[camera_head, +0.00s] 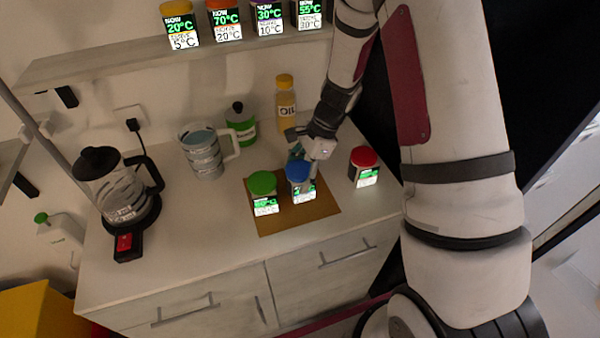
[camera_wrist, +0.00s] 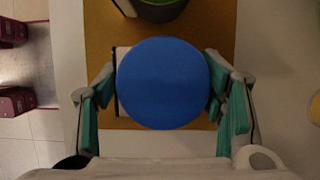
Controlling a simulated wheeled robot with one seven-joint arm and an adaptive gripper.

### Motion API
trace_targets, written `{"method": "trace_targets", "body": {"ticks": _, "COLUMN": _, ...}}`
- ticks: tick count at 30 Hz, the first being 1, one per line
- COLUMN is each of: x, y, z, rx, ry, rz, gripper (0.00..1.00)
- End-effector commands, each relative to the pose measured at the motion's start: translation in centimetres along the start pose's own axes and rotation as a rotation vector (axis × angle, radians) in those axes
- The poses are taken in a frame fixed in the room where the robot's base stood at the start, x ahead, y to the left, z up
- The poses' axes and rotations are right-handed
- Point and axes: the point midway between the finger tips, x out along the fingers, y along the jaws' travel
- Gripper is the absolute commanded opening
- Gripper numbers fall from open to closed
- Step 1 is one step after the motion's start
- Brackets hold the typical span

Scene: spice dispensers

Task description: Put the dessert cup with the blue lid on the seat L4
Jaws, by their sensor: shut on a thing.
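The dessert cup with the blue lid (camera_head: 299,171) is upright at the brown mat (camera_head: 293,224), with a lit label on its front. My gripper (camera_head: 305,156) reaches it from behind and is shut on it. In the wrist view the round blue lid (camera_wrist: 163,83) lies between the two teal-padded fingers of my gripper (camera_wrist: 163,98), one on each side. I cannot tell whether the cup rests on the mat or is slightly raised. No marking that names seat L4 is readable.
A green-lidded cup (camera_head: 263,184) stands close left on the mat; a red-lidded cup (camera_head: 364,166) stands right. A coffee maker (camera_head: 118,190), measuring jug (camera_head: 203,152), green bottle (camera_head: 241,128) and oil bottle (camera_head: 286,105) share the counter. Several labelled cups stand on the shelf (camera_head: 120,66).

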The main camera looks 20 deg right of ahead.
Motion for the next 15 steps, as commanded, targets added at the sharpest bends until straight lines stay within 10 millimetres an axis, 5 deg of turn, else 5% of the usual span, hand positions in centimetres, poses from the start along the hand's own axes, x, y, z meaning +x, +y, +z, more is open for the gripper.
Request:
{"method": "trace_targets", "body": {"ticks": 6, "x": 0.33, "y": -0.02, "z": -0.15, "rx": 0.0, "ry": 0.0, "rz": 0.0, "gripper": 0.27}}
{"method": "trace_targets", "body": {"ticks": 7, "x": 0.28, "y": 0.01, "z": -0.13, "rx": 0.0, "ry": 0.0, "rz": 0.0, "gripper": 0.7}}
{"method": "trace_targets", "body": {"ticks": 9, "x": 0.26, "y": 0.02, "z": -0.12, "rx": 0.0, "ry": 0.0, "rz": 0.0, "gripper": 0.83}}
{"method": "trace_targets", "body": {"ticks": 15, "x": 0.25, "y": 0.03, "z": -0.11, "rx": 0.0, "ry": 0.0, "rz": 0.0, "gripper": 0.83}}
